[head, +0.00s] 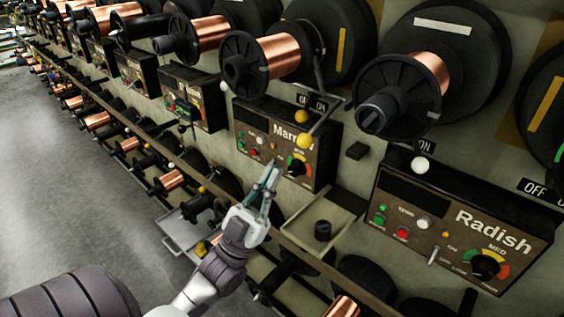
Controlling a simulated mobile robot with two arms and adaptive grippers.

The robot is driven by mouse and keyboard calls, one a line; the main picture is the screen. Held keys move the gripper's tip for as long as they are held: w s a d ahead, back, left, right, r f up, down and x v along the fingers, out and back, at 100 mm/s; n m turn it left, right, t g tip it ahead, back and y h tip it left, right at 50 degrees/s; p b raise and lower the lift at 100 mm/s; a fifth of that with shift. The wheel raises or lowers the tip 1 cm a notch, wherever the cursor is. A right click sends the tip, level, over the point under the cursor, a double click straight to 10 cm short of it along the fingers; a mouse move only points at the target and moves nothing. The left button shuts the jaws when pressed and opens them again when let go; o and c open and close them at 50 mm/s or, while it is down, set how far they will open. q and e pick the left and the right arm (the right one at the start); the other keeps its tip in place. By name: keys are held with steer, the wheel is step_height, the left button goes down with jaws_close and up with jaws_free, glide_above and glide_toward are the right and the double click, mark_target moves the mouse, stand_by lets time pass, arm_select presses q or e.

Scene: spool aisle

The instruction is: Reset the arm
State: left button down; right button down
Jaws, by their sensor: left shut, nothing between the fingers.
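A bent metal arm with yellow balls (303,141) hangs in front of the control box labelled "Marrow" (322,168), below a copper spool (282,53). I cannot tell whether this is the arm the task names. My left gripper (270,174) reaches up from the bottom, in front of the lower left part of the Marrow box. Its fingers look closed together with nothing between them. It is apart from the yellow balls, lower and to their left. I cannot tell whether the fingertips touch the box. My right gripper is out of view.
The "Radish" box (459,223) is at right, under another copper spool (431,73). A metal tray (177,236) lies lower left. More spools and boxes recede left. Grey floor (50,190) is clear at left.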

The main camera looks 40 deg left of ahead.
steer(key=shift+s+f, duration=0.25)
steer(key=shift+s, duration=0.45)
